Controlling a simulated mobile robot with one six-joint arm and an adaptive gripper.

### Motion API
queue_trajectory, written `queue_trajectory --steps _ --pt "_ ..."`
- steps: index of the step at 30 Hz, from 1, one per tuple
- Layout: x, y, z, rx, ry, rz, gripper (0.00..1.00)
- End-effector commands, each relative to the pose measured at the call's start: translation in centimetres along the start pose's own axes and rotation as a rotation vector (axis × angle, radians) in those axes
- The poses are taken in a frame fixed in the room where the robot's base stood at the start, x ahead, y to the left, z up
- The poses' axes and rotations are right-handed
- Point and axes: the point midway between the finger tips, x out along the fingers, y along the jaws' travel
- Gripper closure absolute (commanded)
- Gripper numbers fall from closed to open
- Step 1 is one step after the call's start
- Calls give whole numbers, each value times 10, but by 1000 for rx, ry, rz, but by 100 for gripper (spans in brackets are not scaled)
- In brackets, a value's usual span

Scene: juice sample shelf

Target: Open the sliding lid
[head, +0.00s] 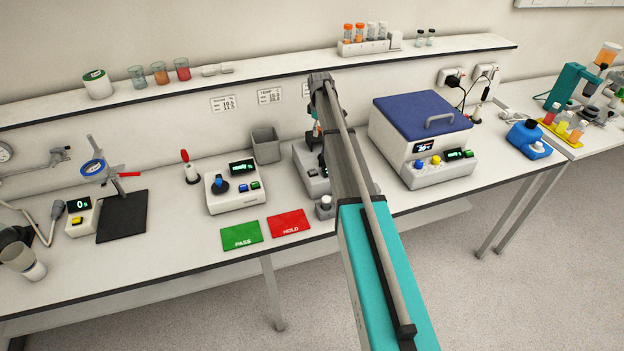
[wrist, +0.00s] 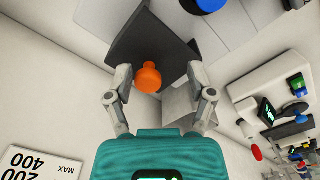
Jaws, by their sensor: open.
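In the wrist view, a dark grey flat plate, which looks like the sliding lid (wrist: 150,38), carries a round orange knob (wrist: 149,76). My gripper (wrist: 167,86) is open, with one finger on each side of the knob and a gap to both. I cannot tell how far the fingertips are from the plate. In the head view, my arm covers most of a grey instrument (head: 308,172) on the bench, and the gripper and orange knob are hidden there.
A box with a blue handled lid (head: 422,112) stands right of my arm. A small white instrument (head: 236,187) and a grey bin (head: 265,146) stand left. Green (head: 241,236) and red (head: 289,223) mats lie in front. A wall shelf (head: 250,82) runs above.

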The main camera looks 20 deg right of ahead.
Motion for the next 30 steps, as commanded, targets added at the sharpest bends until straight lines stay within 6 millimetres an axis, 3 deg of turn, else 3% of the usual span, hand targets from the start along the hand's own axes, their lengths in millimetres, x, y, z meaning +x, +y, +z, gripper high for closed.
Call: queue_trajectory --steps 14,30 --pt "0 -48 48 1 0 0 30" --pt "-49 -45 45 0 0 0 30"
